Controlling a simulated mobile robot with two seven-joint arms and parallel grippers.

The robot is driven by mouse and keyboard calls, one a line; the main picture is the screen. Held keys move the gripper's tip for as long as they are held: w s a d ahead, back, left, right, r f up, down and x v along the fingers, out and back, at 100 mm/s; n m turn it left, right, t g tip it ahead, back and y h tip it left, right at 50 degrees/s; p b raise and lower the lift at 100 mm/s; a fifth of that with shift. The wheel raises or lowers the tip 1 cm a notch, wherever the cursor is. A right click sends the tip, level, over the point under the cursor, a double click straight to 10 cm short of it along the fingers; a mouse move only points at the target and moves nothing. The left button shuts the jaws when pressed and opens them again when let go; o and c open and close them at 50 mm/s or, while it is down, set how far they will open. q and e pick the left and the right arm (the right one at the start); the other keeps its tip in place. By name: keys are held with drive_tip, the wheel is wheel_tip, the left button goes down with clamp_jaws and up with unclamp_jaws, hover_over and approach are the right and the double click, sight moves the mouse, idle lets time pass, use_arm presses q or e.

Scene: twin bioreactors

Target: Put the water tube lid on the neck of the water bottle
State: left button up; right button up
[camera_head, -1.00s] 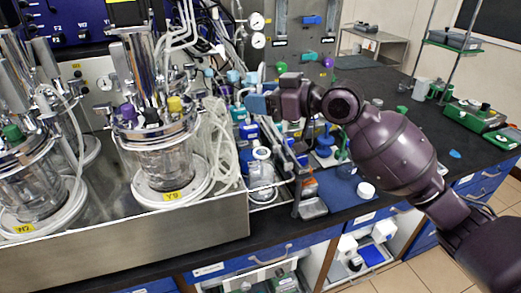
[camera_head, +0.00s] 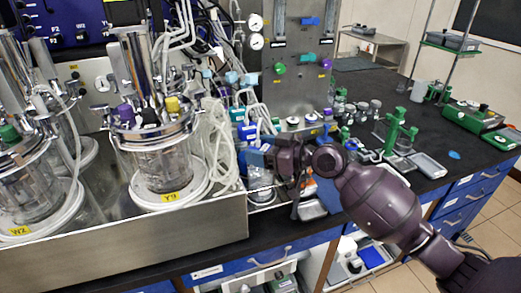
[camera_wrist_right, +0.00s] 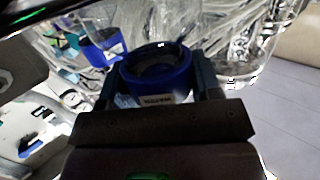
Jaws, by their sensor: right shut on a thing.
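My right gripper (camera_head: 257,157) reaches in from the right, low beside the metal bench at the tube bundle. In the right wrist view its two dark fingers are shut on a blue ring-shaped lid (camera_wrist_right: 158,72) with a small white label; the lid's middle looks dark. In the head view the gripper hides most of the lid. A clear bottle (camera_head: 262,181) stands just below the gripper, its neck hidden behind it. I cannot tell whether the lid touches the neck. My left gripper is not in view.
Glass bioreactors (camera_head: 163,165) stand at the left on a steel bench (camera_head: 120,240). White tubes (camera_head: 221,150) hang close left of the gripper. A green stand (camera_head: 394,130) and grey trays (camera_head: 430,165) are to the right. Another blue-lidded bottle (camera_wrist_right: 103,42) shows in the wrist view.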

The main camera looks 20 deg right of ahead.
drive_tip(key=shift+f, duration=0.1)
drive_tip(key=o, duration=0.9)
drive_tip(key=shift+s+d+r, duration=0.1)
drive_tip(key=shift+d+r, duration=0.1)
drive_tip(key=b+v, duration=0.2)
drive_tip(key=v, duration=0.9)
drive_tip(key=shift+s+d, duration=0.2)
drive_tip(key=shift+s, duration=0.05)
